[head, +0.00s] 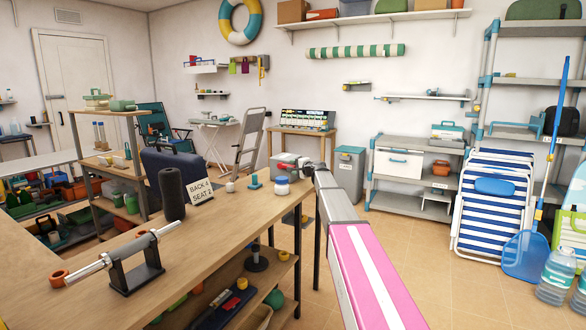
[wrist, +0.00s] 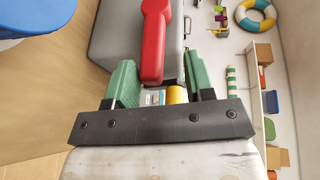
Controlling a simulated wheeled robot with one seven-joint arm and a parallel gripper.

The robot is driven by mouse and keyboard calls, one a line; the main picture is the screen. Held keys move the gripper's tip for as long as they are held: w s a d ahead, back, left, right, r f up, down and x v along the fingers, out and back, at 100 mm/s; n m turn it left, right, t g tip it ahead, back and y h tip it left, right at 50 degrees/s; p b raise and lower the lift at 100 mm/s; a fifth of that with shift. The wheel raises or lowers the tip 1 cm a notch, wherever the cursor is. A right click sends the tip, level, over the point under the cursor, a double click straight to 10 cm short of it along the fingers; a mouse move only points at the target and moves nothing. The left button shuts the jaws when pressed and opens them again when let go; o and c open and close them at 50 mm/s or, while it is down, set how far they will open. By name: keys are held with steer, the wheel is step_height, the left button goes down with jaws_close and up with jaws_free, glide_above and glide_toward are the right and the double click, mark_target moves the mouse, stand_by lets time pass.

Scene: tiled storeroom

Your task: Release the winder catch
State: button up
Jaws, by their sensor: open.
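In the wrist view a red lever (wrist: 155,40) lies across the face of a grey box (wrist: 112,38); it looks like the winder catch, though I cannot be sure. Its rounded lower end is between the two green fingers of my gripper (wrist: 158,65). The fingers are open, with gaps visible beside the lever; contact cannot be judged. A yellow cylinder (wrist: 176,95) shows between the fingers, behind the black crossbar. In the head view the grey box (head: 285,160) stands on the wooden bench, close to my arm's far end. The lever is not clear there.
A white jar with a blue lid (head: 281,187) stands just in front of the box. A sign (head: 201,191), a black roller (head: 171,193) and a metal bar on a stand (head: 136,265) occupy the bench (head: 225,225).

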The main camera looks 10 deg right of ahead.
steer(key=v, duration=0.9)
steer(key=shift+s, duration=0.1)
